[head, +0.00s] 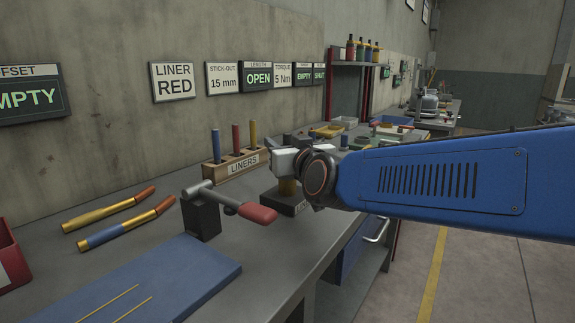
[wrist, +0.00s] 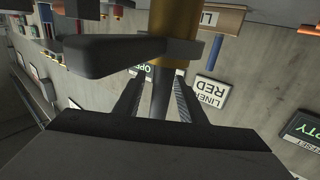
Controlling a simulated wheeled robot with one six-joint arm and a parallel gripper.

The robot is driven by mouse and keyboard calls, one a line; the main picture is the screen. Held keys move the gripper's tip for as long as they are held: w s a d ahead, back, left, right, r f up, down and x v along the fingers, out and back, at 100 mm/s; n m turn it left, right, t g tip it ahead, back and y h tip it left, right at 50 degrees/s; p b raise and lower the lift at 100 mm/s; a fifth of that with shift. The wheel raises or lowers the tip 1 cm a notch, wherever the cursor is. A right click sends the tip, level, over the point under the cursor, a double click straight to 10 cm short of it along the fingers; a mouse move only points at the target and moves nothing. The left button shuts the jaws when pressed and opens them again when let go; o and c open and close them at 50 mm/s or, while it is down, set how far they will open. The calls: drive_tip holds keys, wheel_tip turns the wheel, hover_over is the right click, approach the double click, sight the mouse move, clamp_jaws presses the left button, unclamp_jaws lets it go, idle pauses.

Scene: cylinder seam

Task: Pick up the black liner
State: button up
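My gripper (head: 284,162) is over a dark block (head: 285,203) that holds a brass cylinder (head: 289,187). In the wrist view, a dark grey rod (wrist: 161,92), which may be the black liner, extends from the brass cylinder (wrist: 175,28) between my two fingers. The fingers stand apart with a gap on each side of the rod. The head view hides the rod behind my gripper. A wooden rack (head: 233,167) marked LINERS holds a blue liner (head: 216,146), a red liner (head: 236,138) and a yellow liner (head: 253,133).
A toggle clamp (head: 204,213) with a red handle (head: 257,213) stands in front of the rack. A blue mat (head: 185,275) and two brass tubes with coloured parts (head: 110,212) lie to the left. A wall sign (head: 172,82) reads LINER RED.

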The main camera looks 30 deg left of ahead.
clamp_jaws()
drive_tip(key=shift+r, duration=0.1)
